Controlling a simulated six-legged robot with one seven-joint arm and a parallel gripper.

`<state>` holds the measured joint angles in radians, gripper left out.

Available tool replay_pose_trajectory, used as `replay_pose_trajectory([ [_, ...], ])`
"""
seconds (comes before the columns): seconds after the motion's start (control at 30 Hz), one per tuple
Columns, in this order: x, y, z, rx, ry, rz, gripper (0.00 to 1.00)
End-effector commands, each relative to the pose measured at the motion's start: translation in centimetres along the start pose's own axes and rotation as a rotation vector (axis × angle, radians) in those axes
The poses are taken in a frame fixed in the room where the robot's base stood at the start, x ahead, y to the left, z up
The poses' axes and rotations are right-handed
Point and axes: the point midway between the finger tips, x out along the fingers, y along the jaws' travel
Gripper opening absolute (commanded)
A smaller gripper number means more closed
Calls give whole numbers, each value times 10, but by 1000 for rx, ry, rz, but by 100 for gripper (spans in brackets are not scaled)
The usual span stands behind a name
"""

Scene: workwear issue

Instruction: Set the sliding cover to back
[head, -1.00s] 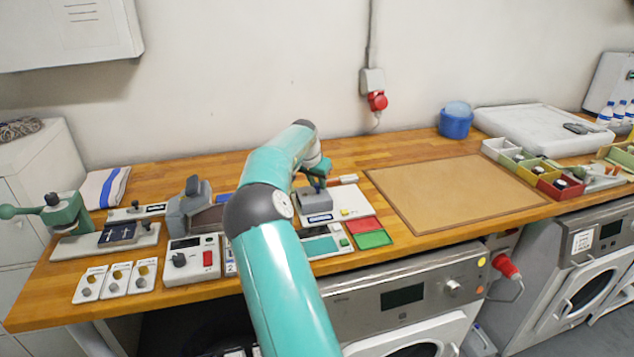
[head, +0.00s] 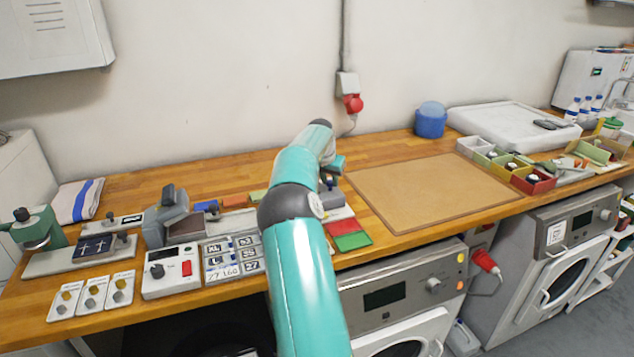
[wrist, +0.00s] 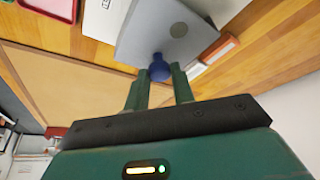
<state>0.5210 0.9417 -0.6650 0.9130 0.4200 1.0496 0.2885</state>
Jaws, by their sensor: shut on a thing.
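The sliding cover is a light grey plate (wrist: 165,30) with a round grey spot and a dark blue knob (wrist: 160,68), in the upper middle of the wrist view. My gripper (wrist: 159,78) has its two green fingers on either side of the knob, shut on it. In the head view my gripper (head: 329,178) is over the worktop just left of the brown mat, partly hidden by my arm. The arm also hides most of the cover and its base there, so I cannot tell the cover's exact position along its travel.
A red tray (head: 343,227) and a green tray (head: 352,241) lie at the worktop's front edge beside my arm. A panel of label plates (head: 235,259) is left of the arm. The brown mat (head: 430,190) to the right is bare.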

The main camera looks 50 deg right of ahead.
Motion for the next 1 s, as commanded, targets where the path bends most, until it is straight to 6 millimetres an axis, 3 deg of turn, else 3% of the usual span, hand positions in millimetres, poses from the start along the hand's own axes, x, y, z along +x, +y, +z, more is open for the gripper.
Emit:
replay_pose_trajectory([
  [0.3, 0, 4, -4, 0, 7, 2, 0],
  [0.33, 0, 4, -4, 1, 7, 3, 29],
  [0.43, 0, 4, -4, 1, 6, 3, 46],
  [0.77, -3, 2, -3, 0, 4, 1, 46],
  [1.0, -38, 2, -3, 0, 6, -2, 46],
])
